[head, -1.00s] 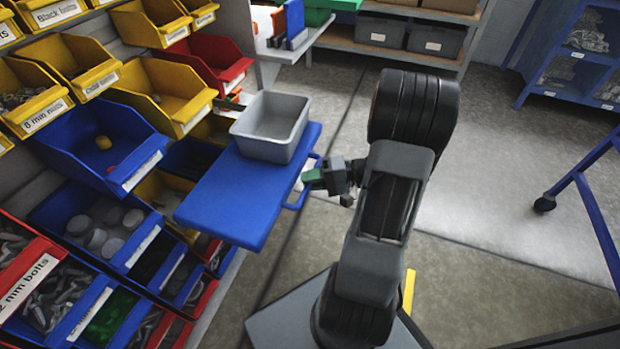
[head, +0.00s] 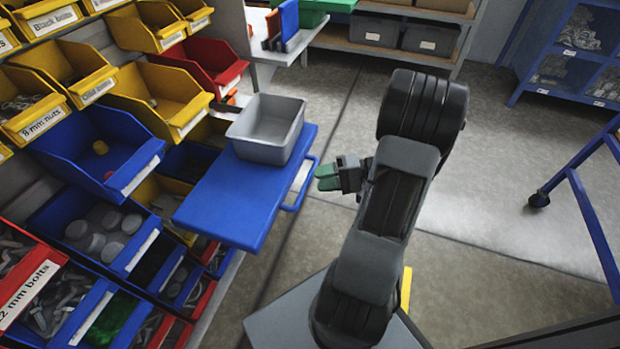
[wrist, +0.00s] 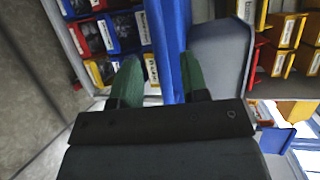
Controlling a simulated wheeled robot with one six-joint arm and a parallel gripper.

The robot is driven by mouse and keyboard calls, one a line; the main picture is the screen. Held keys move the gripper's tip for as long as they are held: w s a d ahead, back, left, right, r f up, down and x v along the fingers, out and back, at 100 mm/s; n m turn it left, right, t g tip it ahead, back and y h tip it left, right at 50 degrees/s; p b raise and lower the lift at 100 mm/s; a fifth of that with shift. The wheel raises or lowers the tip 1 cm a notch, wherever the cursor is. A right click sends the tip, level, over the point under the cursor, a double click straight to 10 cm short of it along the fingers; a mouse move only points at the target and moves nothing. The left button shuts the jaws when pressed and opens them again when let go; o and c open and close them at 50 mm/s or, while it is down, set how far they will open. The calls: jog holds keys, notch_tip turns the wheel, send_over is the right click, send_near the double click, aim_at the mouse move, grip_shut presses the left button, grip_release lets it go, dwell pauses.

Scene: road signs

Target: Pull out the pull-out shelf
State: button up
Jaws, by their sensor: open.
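The blue pull-out shelf (head: 225,197) sticks out from the bin rack in the head view, with a blue loop handle (head: 301,187) on its right edge. A grey box (head: 267,130) sits on its far end. My gripper (head: 320,178) has green fingers and is open, just right of the handle and apart from it in the head view. In the wrist view the shelf (wrist: 168,45) appears edge-on between the two open fingers (wrist: 160,82), with the grey box (wrist: 222,50) to its right. The handle cannot be made out clearly there.
Yellow, red and blue bins (head: 95,160) of small parts fill the rack on the left. A shelf with dark boxes (head: 405,35) stands at the back, and a blue wheeled frame (head: 585,185) at the right. The floor (head: 500,170) between is clear.

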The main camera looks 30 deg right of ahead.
jog(key=p+v, duration=0.1)
jog(key=v, duration=0.8)
jog(key=shift+p, duration=0.35)
jog(key=a+r+n+g+h+p, duration=0.1)
jog(key=a+r+n+h+p, duration=0.1)
jog(key=a+r+h+p, duration=0.2)
jog(key=a+r+n+g+h+p, duration=0.1)
jog(key=a+r+h+p, duration=0.4)
jog(key=a+r+p, duration=0.5)
jog(key=a+r+n+g+h+p, duration=0.2)
jog(key=a+r+p, duration=0.5)
jog(key=r+p, duration=0.9)
notch_tip(320, 180, up, 9)
jog(key=n+h, duration=0.1)
jog(key=h, duration=0.1)
jog(key=shift+w+a+n+h, duration=0.2)
jog(key=shift+a+n+h, duration=0.1)
jog(key=shift+n+h, duration=0.1)
